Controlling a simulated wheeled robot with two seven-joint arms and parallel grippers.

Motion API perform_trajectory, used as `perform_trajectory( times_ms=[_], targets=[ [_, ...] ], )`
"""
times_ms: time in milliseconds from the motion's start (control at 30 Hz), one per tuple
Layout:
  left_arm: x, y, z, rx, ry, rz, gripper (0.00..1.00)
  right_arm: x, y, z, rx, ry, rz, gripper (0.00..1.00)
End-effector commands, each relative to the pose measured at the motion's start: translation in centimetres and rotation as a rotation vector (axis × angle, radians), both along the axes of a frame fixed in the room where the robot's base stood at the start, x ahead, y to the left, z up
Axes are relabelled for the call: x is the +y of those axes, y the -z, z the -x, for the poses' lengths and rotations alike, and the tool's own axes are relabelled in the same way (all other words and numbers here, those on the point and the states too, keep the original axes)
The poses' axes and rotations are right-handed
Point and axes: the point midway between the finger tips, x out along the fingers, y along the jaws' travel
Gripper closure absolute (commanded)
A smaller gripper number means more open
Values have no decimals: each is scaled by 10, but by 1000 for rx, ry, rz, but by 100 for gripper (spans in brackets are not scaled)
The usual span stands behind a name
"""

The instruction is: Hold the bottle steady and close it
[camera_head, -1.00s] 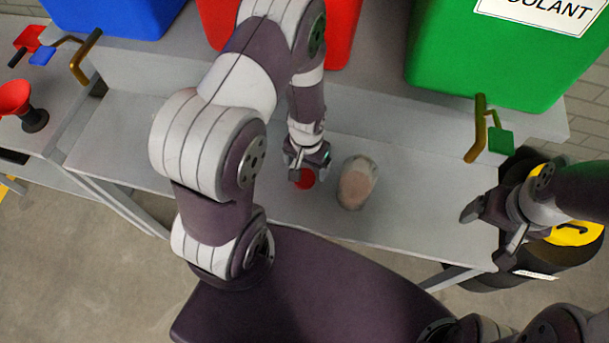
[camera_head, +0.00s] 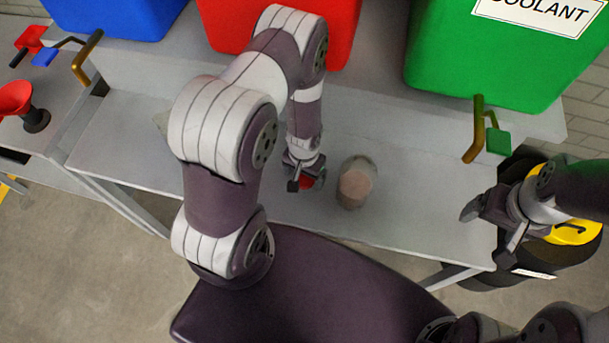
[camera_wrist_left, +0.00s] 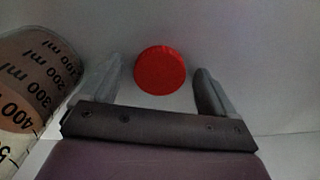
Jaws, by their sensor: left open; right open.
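The bottle (camera_head: 356,183) stands on the grey bench with brownish contents, to the right of my left gripper. In the left wrist view the bottle (camera_wrist_left: 32,85) shows its ml scale at the left edge. The round red cap (camera_wrist_left: 160,70) lies between the open fingers of my left gripper (camera_wrist_left: 156,88), with space on both sides. In the head view the cap (camera_head: 306,182) is partly hidden by my left gripper (camera_head: 305,184). My right gripper (camera_head: 492,232) is open and empty at the bench's right end, apart from the bottle.
Blue (camera_head: 115,15), red (camera_head: 340,35) and green (camera_head: 490,60) containers stand on the raised shelf behind. A brass tap (camera_head: 478,130) hangs below the green one. A red funnel (camera_head: 15,98) is far left. The bench (camera_head: 410,215) is clear between bottle and right gripper.

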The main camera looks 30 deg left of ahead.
Motion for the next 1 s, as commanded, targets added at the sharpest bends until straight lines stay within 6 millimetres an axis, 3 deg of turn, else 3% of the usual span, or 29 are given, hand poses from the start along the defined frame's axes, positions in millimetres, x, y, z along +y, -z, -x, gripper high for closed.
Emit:
perform_trajectory(
  times_ms=[67,200,267,667,1000],
  targets=[
    [0,0,0,0,0,0,11,0,0,0,0,0,0,16],
    [0,0,0,0,0,0,53,0,0,0,0,0,0,16],
    [0,0,0,0,0,0,70,0,0,0,0,0,0,16],
    [0,-8,0,-1,0,0,70,0,0,0,0,0,0,16],
    [0,-72,-2,-5,0,1,70,0,2,0,0,0,0,16]
  ],
)
